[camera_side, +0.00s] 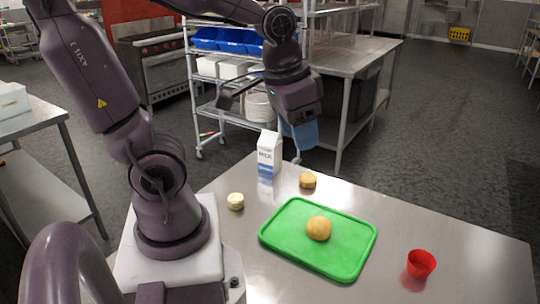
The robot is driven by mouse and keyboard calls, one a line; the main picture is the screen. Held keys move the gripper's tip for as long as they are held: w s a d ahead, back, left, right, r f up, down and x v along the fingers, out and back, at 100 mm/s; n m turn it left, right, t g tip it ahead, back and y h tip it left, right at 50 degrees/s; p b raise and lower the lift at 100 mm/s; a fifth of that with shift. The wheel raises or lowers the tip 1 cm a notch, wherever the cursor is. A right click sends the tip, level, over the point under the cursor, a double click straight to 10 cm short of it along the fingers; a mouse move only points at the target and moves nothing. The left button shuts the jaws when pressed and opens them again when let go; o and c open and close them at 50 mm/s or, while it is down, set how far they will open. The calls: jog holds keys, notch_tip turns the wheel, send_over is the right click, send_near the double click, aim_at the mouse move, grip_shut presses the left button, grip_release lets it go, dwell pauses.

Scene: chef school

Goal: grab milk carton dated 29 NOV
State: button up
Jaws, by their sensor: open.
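A white milk carton (268,152) with a blue band and "MILK" lettering stands upright near the far edge of the steel table. Any date on it is too small to read. My gripper (303,134) is above and to the right of the carton, pointing down, with a blue part at its lower end. It is open and appears apart from the carton. Its individual fingertips are hard to make out.
On the steel table (460,242), a green tray (283,250) holds a round tan item (318,228). A small brown item (308,181), a pale round item (235,201) and a red cup (421,263) stand around it. A shelf rack with blue bins (232,40) is behind.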

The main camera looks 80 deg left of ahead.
aim_at(272, 132)
jog(key=w+a+f+m+g+y, duration=0.1)
jog(key=a+f+g, duration=0.4)
jog(key=a, duration=0.6)
jog(key=w+a+f+m+g+y, duration=0.1)
jog(key=a+f+m+g+y, duration=0.2)
jog(key=a, duration=0.8)
jog(key=w+a+f+m+g+y, duration=0.1)
jog(key=a+f+m+g+y, duration=0.2)
jog(key=a, duration=0.9)
notch_tip(272, 132, down, 6)
jog(key=shift+w+r+g+y, duration=0.1)
jog(key=shift+g+y, duration=0.45)
jog(key=shift+g, duration=0.55)
jog(key=shift+w+r+g+y, duration=0.1)
jog(key=shift+g+y, duration=0.45)
jog(key=shift+g, duration=0.55)
jog(key=w+a+r+m+y, duration=0.1)
jog(key=w+a+r+m+g+y, duration=0.1)
jog(key=r, duration=0.1)
notch_tip(272, 132, down, 6)
jog(key=shift+x, duration=1.1)
jog(key=shift+s+a, duration=0.25)
